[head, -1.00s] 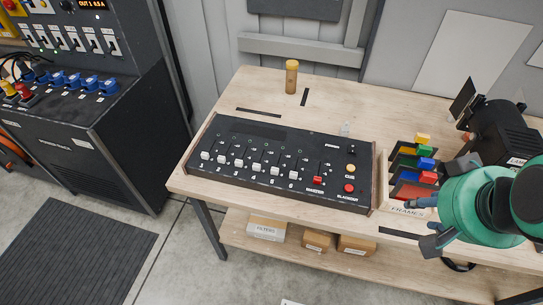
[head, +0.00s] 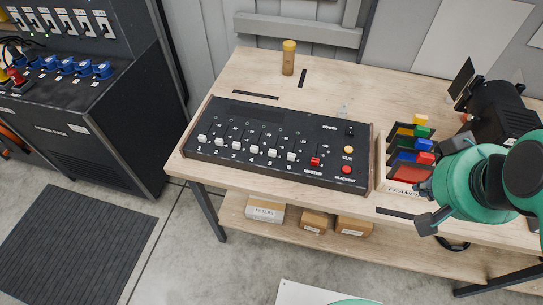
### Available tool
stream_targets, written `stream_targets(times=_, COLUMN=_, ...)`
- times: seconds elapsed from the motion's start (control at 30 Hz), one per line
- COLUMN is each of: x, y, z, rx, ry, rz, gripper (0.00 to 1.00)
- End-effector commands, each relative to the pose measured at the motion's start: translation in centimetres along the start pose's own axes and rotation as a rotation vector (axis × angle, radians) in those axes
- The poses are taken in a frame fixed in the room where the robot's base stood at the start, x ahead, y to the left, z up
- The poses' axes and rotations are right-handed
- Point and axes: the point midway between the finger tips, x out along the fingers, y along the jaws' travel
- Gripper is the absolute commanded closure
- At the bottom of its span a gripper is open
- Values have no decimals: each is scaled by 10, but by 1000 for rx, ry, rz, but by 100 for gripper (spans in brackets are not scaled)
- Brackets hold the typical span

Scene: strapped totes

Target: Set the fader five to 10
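The black fader console (head: 280,122) lies on the wooden table in the head view. Its row of white fader caps sits toward the near end of the slots, above the printed numbers. Fader five (head: 272,153) is the second white cap to the left of the red master fader (head: 315,162), and its cap is low in its slot. The small scale marks are too small to read surely. My gripper (head: 426,205) is at the right, beyond the console's right end and touching no fader. My green wrist hides much of it, so its opening is unclear.
A rack of coloured filter frames (head: 405,187) stands between the console and my arm. A black lamp (head: 495,110) is behind it. An amber bottle (head: 288,58) stands behind the console. The table (head: 225,185) has a narrow bare strip in front of the console.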

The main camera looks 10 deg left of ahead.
Motion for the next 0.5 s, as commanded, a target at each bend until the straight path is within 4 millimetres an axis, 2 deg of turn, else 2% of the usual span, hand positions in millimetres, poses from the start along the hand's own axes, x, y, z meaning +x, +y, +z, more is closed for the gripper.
stream_targets(times=0.27, x=15, y=-6, z=3, rx=-140, ry=-55, rz=25, gripper=100)
stream_targets(times=0.5, x=35, y=-14, z=6, rx=-356, ry=-125, rz=66, gripper=100)
